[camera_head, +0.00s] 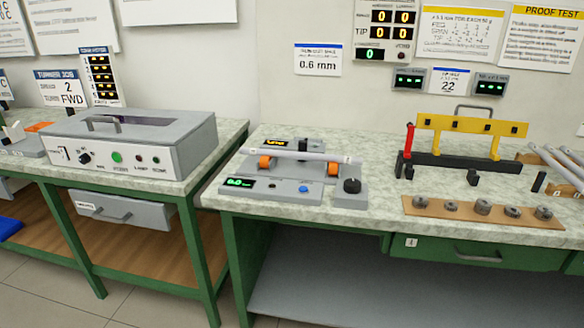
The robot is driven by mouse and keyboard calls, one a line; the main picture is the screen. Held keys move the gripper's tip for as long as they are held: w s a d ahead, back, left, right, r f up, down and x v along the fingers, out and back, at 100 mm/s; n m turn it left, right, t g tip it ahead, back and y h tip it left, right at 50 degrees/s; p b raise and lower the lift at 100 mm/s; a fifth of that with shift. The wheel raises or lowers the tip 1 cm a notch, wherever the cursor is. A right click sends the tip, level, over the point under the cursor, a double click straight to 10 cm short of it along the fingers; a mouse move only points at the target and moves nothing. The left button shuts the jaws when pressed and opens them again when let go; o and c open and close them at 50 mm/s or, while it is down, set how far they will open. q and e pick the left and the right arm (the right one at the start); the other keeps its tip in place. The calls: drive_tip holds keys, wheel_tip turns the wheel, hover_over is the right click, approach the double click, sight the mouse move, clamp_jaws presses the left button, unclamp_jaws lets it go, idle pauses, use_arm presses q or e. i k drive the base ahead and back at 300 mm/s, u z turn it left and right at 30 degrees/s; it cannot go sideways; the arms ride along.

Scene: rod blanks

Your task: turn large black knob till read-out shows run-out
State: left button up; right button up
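The large black knob (352,185) stands on a small grey block at the right end of a roller fixture (285,191) on the right bench. A pale rod (310,155) lies across the fixture, on orange rollers (265,162). A green read-out (239,182) at the fixture's front left seems to show zeros; its last characters are too small to read. An amber read-out (276,143) sits at the fixture's back. A blue button (303,189) is on the front. Neither of my grippers is in view.
A grey box (130,140) with a smaller black knob (85,157) stands on the left bench, across a gap. Right of the fixture are a yellow frame (470,125), a wooden strip (420,207) with several metal rings, and several rods (560,165). A wall sign (318,60) reads 0.6 mm.

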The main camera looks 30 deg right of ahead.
sight(353, 186)
drive_tip(key=z, duration=0.1)
drive_tip(key=i, duration=1.05)
drive_tip(key=z, duration=0.75)
